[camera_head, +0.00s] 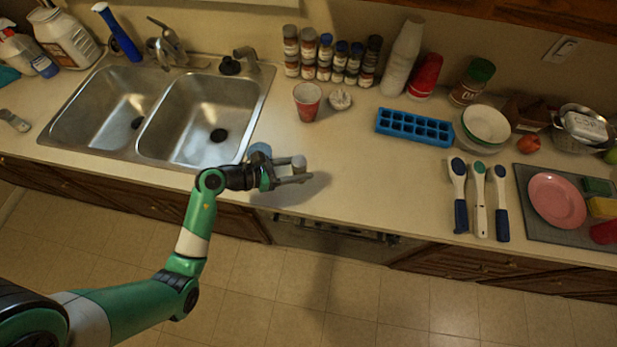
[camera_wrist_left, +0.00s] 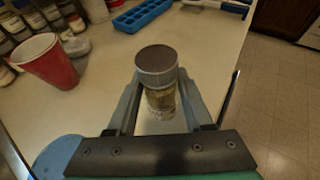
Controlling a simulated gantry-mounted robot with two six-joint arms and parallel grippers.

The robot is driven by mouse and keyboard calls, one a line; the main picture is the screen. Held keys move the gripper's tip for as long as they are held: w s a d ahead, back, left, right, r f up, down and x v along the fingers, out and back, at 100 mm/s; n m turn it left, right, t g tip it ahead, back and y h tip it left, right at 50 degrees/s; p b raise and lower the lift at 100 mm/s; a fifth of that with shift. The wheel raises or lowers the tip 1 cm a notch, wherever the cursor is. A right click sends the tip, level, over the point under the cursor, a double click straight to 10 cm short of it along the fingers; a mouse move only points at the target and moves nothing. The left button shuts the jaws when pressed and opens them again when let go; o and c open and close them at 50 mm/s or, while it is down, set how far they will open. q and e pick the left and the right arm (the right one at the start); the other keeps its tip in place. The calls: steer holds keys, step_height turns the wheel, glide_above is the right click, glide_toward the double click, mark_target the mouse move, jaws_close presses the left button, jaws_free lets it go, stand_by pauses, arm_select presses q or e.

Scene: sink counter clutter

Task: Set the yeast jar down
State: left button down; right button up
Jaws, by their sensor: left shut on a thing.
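My left gripper (camera_head: 292,180) is shut on the yeast jar (camera_head: 299,163), over the counter's front edge area just right of the sink. In the left wrist view the jar (camera_wrist_left: 157,75) stands between the two fingers (camera_wrist_left: 156,100), its grey lid toward the camera and a yellowish label below. I cannot tell whether the jar's base touches the counter. My right gripper is not in view.
A red cup (camera_head: 307,103) and a small white item (camera_head: 340,99) stand behind the gripper. A blue ice tray (camera_head: 414,127) lies to the right, with brushes (camera_head: 479,200) farther right. The counter (camera_head: 370,185) between is clear. The double sink (camera_head: 203,115) is left.

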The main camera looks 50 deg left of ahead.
arm_select(q)
steer(key=shift+w+d+f, duration=0.3)
steer(key=shift+w+f, duration=0.1)
steer(key=shift+f, duration=0.25)
steer(key=shift+w+d+f, duration=0.3)
steer(key=shift+w+f, duration=0.05)
steer(key=shift+f, duration=0.25)
steer(key=shift+w+d+f+b, duration=0.1)
steer(key=shift+f+b, duration=0.25)
steer(key=shift+f, duration=0.5)
steer(key=shift+w+d+f+b, duration=0.1)
steer(key=shift+f+b, duration=0.2)
steer(key=shift+f, duration=0.55)
steer(key=shift+f, duration=0.2)
steer(key=shift+c, duration=1.5)
jaws_free()
